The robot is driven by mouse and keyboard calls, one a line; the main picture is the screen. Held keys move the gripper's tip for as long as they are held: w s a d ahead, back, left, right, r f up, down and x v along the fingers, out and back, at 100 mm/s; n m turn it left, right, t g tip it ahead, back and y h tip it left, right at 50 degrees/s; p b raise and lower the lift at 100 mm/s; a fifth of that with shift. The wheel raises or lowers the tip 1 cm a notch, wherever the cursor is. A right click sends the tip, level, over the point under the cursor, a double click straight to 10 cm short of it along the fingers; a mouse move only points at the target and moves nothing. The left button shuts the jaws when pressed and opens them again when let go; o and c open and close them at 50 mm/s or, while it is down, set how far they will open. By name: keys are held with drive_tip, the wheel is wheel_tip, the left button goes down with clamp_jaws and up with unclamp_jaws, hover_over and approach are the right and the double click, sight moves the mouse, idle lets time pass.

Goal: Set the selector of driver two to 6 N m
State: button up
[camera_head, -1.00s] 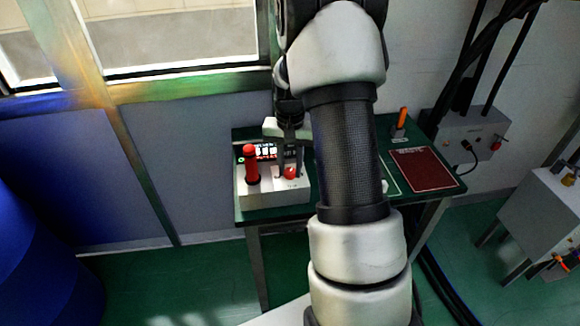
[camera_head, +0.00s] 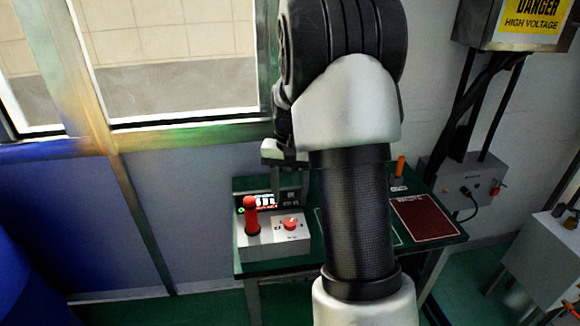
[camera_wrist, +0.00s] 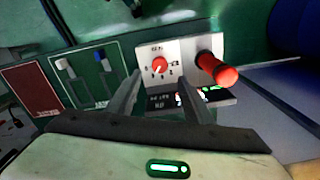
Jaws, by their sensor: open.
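A grey box holds a red round selector knob (camera_head: 291,224) with a white pointer and small markings around it. The knob also shows in the wrist view (camera_wrist: 159,65), where the markings are too small to read surely. Beside it on the same box stands a red-handled driver (camera_head: 251,216), also in the wrist view (camera_wrist: 217,68). My gripper (camera_head: 288,190) is open and empty, above and behind the box. In the wrist view its two fingers (camera_wrist: 163,98) stand apart, with the knob beyond and between them, not touched. My arm covers part of the table in the head view.
A lit display panel (camera_head: 264,200) stands behind the box on the green table (camera_head: 280,267). To the right are a dark red mat (camera_head: 422,219) and an orange-handled tool (camera_head: 401,166). A grey wall box with cables stands further right.

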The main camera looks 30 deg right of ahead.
wheel_tip(320, 180, up, 9)
drive_tip(key=shift+f+p, duration=0.15)
drive_tip(key=shift+p, duration=0.25)
drive_tip(key=s+a+r+n+t+p, duration=0.2)
drive_tip(key=s+a+r+p, duration=0.1)
drive_tip(key=s+a+r, duration=0.3)
drive_tip(key=s+a+r+n+t+p, duration=0.1)
drive_tip(key=s+a+r+n+p, duration=0.15)
drive_tip(key=s+r, duration=0.4)
drive_tip(key=s+a+r+n+t+p, duration=0.2)
drive_tip(key=s+a+r+p, duration=0.1)
drive_tip(key=s, duration=0.7)
drive_tip(key=a+r, duration=0.1)
drive_tip(key=a, duration=0.1)
drive_tip(key=shift+a+t, duration=0.3)
drive_tip(key=shift+a, duration=0.05)
drive_tip(key=shift+s+n, duration=0.1)
drive_tip(key=shift+n, duration=0.15)
